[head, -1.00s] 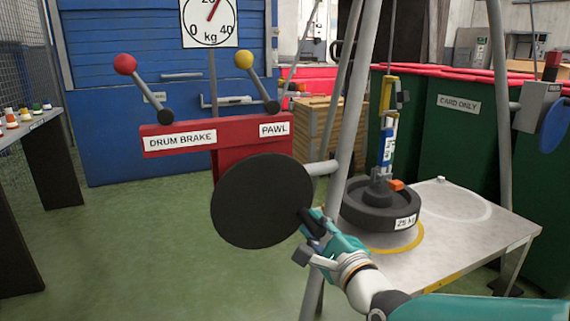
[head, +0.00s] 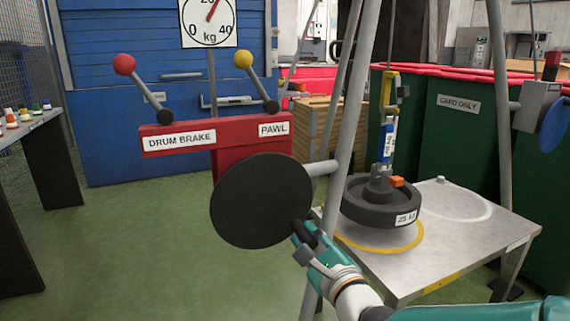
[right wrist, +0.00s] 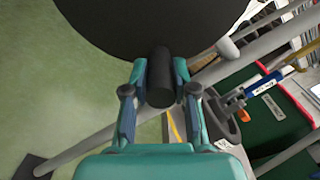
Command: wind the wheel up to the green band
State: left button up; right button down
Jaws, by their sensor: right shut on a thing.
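The wheel (head: 258,200) is a large black disc mounted beside a grey tripod leg. My right gripper (head: 308,238) is at its lower right edge, shut on the wheel's short black handle. In the right wrist view, both fingers flank the handle (right wrist: 160,78), with the disc above it. A black 25 kg weight (head: 372,215) hangs slightly above the metal platform, under a yellow hook and a blue-and-white link (head: 386,142). I cannot make out a green band. The dial (head: 208,18) is cut off at the top; its red needle points up and right. My left gripper is out of view.
A red bar (head: 217,137) marked DRUM BRAKE and PAWL carries a red-knobbed lever (head: 140,82) and a yellow-knobbed lever (head: 255,80). The metal platform (head: 450,255) lies right of the wheel. Tripod legs stand close to my right arm. The green floor at left is open.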

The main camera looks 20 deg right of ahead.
jog(key=shift+a+f, duration=0.35)
jog(key=shift+f, duration=0.2)
jog(key=shift+a+f+m, duration=0.35)
jog(key=shift+a+m, duration=0.2)
jog(key=shift+m, duration=0.3)
jog(key=shift+a+f+m, duration=0.35)
jog(key=shift+a+m, duration=0.2)
jog(key=shift+m, duration=0.3)
jog(key=c, duration=1.1)
grip_release()
jog(key=o, duration=0.4)
jog(key=shift+d+r, duration=0.1)
jog(key=shift+r, duration=0.1)
